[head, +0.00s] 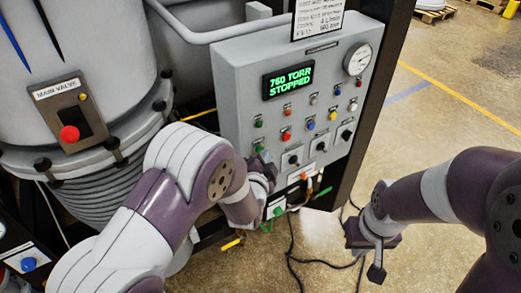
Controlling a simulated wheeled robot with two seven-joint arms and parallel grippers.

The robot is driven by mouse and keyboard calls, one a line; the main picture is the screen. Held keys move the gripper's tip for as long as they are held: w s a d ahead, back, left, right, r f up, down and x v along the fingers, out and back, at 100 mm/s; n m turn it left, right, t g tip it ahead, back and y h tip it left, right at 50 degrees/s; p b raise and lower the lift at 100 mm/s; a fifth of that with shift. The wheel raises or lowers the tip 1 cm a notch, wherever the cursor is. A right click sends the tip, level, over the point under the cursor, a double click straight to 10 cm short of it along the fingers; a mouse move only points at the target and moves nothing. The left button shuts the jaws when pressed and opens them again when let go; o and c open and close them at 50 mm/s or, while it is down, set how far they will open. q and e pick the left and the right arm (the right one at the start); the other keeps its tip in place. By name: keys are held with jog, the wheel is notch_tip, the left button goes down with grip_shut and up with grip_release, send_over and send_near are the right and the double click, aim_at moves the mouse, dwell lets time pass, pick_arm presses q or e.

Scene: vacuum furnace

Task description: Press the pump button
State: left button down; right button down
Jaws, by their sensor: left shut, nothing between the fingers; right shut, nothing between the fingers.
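The grey control panel (235,85) stands in the middle with a display (288,80) reading "760 TORR STOPPED". It carries several small coloured buttons, including a green one (259,123), a red one (286,136) and a blue one (311,125). Their labels are too small to read, so I cannot tell which is the pump button. My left gripper (266,170) is shut and empty at the panel's lower left, just below a green button (259,148); I cannot tell whether it touches the panel. My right gripper (374,258) is shut and empty, over the floor right of the panel.
A large grey vessel (90,30) with a main valve box (70,115) and red knob stands at left. A pressure gauge (357,59) sits at the panel's top right. Black cables (291,250) lie on the floor below the panel. The floor at right is open.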

pick_arm(q)
jog(key=shift+w+a, duration=0.1)
jog(key=shift+w, duration=0.1)
dwell(0.4)
jog(key=shift+s+d, duration=0.45)
jog(key=shift+s, duration=0.2)
jog(key=s+d, duration=0.1)
jog(key=s, duration=0.1)
jog(key=s+d, duration=0.2)
jog(key=shift+p, duration=0.3)
dwell(0.8)
